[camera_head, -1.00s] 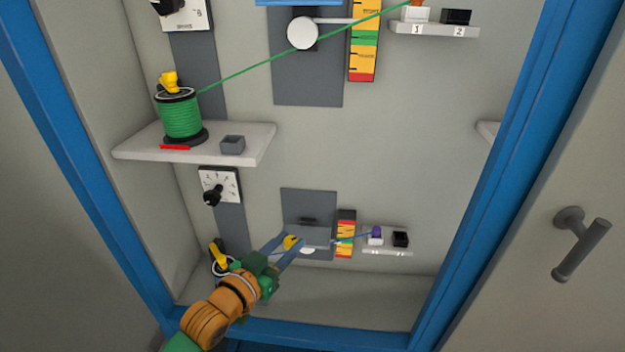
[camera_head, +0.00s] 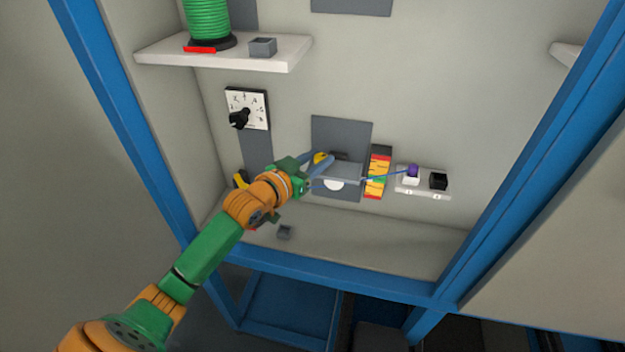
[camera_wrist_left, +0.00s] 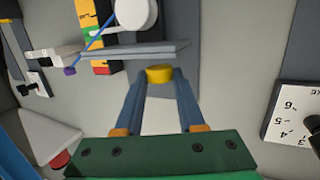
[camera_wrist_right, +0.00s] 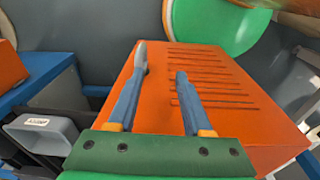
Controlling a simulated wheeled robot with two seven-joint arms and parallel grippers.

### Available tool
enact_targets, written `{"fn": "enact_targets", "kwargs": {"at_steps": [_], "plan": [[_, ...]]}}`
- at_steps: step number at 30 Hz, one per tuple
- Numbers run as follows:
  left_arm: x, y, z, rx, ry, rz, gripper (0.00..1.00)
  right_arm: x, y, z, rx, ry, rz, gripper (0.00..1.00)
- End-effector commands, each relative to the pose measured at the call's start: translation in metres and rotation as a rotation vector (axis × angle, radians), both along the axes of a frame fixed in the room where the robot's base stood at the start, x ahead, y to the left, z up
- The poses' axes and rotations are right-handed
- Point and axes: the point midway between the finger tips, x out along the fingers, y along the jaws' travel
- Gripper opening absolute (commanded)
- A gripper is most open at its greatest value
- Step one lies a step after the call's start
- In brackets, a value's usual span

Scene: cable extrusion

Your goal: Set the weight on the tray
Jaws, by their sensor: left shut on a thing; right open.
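The yellow weight (camera_head: 320,158) is held between the fingertips of my left gripper (camera_head: 324,160), at the upper left of the grey tray (camera_head: 345,173). In the left wrist view, which is upside down, the weight (camera_wrist_left: 160,74) sits between the tips, close to the tray's edge (camera_wrist_left: 130,52); I cannot tell whether they touch. A white disc (camera_head: 333,185) shows just under the tray. My right gripper (camera_wrist_right: 161,62) is open and empty in the right wrist view and is not in the head view.
A striped scale (camera_head: 378,172) stands right of the tray. A blue cable runs to a purple piece (camera_head: 413,171) on a small ledge with a black block (camera_head: 438,181). A dial (camera_head: 247,108) and a shelf with a green spool (camera_head: 208,20) are at upper left. Blue frame posts flank the opening.

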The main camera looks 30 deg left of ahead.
Motion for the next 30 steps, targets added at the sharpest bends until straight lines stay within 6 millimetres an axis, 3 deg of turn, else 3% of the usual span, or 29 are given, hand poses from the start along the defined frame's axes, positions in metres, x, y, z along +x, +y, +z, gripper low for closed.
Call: {"fn": "enact_targets", "kwargs": {"at_steps": [3, 17, 30], "plan": [[-0.001, -0.001, -0.014, -0.002, 0.003, -0.001, 0.0, 0.0, 0.0, -0.007, 0.0, 0.0, 0.0, 0.5], [-0.001, -0.001, -0.017, -0.002, 0.003, -0.002, 0.0, 0.0, 0.0, -0.008, 0.0, 0.0, 0.0, 0.5], [-0.002, -0.001, -0.041, -0.002, 0.003, -0.002, 0.0, 0.0, 0.0, -0.025, 0.001, 0.0, 0.0, 0.5]]}}
